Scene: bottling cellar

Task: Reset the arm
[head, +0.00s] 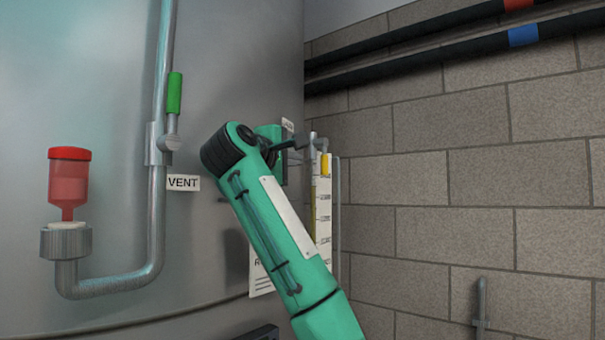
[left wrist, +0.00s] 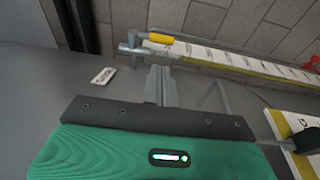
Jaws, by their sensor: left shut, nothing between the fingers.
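My left arm, green with a black wrist joint, reaches up from the bottom of the head view. My left gripper (head: 297,143) points right, beside the grey fitting (head: 319,145) at the top of a level gauge (head: 322,205). In the left wrist view the left gripper's fingers (left wrist: 160,82) are together with nothing between them. The grey fitting (left wrist: 132,46) and its yellow part (left wrist: 160,38) lie just beyond the fingertips; I cannot tell whether they touch. My right gripper is in neither view.
A steel tank (head: 110,60) fills the left. A vent pipe (head: 156,220) with a green lever (head: 174,93) and red-capped airlock (head: 68,180) stands out from it, near a VENT label (head: 183,183). A block wall (head: 460,220) with black pipes (head: 430,55) is at right.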

